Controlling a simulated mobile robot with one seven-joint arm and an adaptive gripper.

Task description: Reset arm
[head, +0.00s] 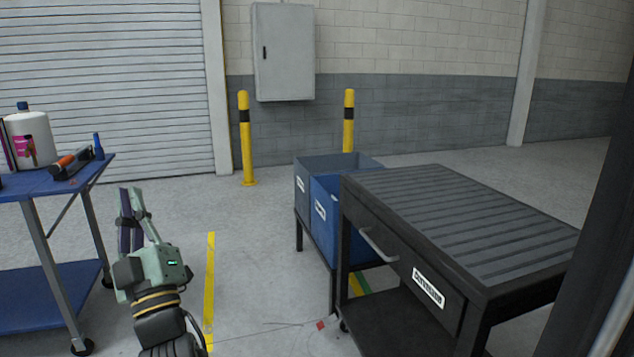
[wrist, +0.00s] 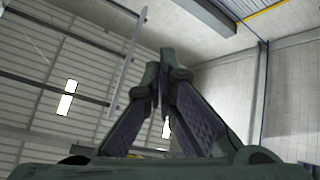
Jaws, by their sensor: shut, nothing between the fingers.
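My gripper (head: 131,192) is in the lower left of the head view, raised over the floor with its fingers pointing up. It is green-grey with dark finger pads. In the wrist view the two fingers (wrist: 166,55) lean together and meet at the tips, with nothing between them. Behind them the wrist view shows only the upper walls and ceiling. My gripper stands to the right of a blue cart and to the left of the bins, apart from both.
The blue cart (head: 40,183) at left carries a white container (head: 30,138) and tools. A grey bin and a blue bin (head: 325,213) stand beside a black workbench (head: 455,225) at right. Yellow posts (head: 246,140) and a wall cabinet (head: 284,52) are behind.

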